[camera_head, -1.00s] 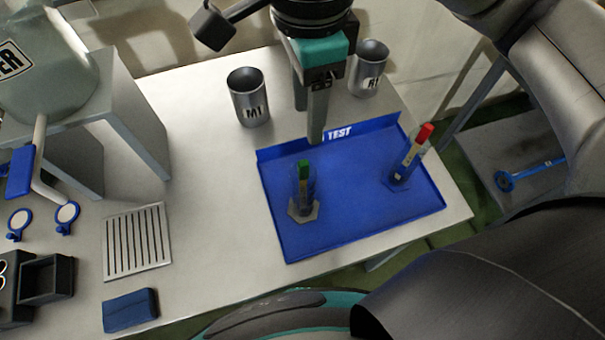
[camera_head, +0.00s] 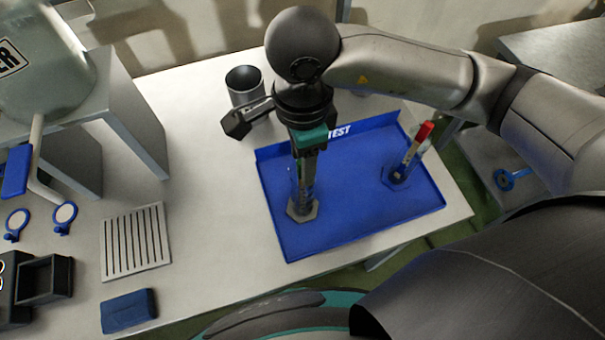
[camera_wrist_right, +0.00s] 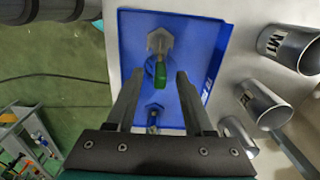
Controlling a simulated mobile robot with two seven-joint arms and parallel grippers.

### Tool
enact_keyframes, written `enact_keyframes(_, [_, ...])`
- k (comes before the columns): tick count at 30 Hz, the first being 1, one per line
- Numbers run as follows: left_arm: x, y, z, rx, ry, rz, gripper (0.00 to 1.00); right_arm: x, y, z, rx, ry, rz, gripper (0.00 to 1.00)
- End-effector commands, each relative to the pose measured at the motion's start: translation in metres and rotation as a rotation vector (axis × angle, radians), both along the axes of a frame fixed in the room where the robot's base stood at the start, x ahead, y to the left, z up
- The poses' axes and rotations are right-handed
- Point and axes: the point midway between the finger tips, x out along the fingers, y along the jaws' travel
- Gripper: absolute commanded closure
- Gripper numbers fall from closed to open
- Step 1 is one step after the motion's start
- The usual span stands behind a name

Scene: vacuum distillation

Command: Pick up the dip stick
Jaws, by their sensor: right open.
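A green-capped stick (camera_wrist_right: 161,78) stands in a clear cylinder with a grey hexagonal base (camera_head: 302,209) on the left of the blue tray (camera_head: 355,220). My right gripper (camera_head: 304,183) points down over it and hides most of the stick in the head view. In the right wrist view the open fingers (camera_wrist_right: 157,88) lie on either side of the green cap, with gaps. A red-capped stick (camera_head: 416,145) leans in a second holder (camera_head: 397,176) on the tray's right. I cannot tell from the pictures which stick is the dip stick. My left gripper is not in view.
A metal cup (camera_head: 244,86) stands behind the tray; several show in the right wrist view (camera_wrist_right: 288,48). A slotted plate (camera_head: 137,242), a blue block (camera_head: 129,311) and a black box (camera_head: 46,279) are at the left. The table between plate and tray is clear.

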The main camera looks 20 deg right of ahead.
Motion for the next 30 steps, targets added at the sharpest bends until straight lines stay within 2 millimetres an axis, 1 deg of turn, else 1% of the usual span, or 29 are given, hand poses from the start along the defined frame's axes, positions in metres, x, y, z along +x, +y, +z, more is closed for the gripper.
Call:
enact_keyframes(1, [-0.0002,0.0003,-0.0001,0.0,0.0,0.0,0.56,-0.0003,-0.0002,-0.005,0.0,0.002,0.0,0.47])
enact_keyframes(3, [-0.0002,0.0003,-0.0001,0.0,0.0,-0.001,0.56,-0.0001,-0.0001,-0.0081,0.0,0.0,0.0,0.47])
enact_keyframes(9, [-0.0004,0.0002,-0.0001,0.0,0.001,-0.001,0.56,0.0,-0.0001,-0.0085,0.0,-0.001,0.0,0.47])
enact_keyframes(11, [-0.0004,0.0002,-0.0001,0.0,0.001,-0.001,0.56,0.0,-0.0001,-0.0084,0.0,-0.001,0.0,0.53])
enact_keyframes(23, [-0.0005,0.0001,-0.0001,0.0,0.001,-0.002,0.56,0.0001,-0.0001,-0.0081,0.0,-0.001,0.0,0.98])
enact_keyframes(24, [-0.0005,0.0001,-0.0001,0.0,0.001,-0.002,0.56,0.0001,-0.0001,-0.008,0.0,-0.001,0.0,1.0])
enact_keyframes(30, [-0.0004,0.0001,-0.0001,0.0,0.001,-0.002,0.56,0.0001,-0.0001,-0.008,0.0,-0.001,0.0,1.0])
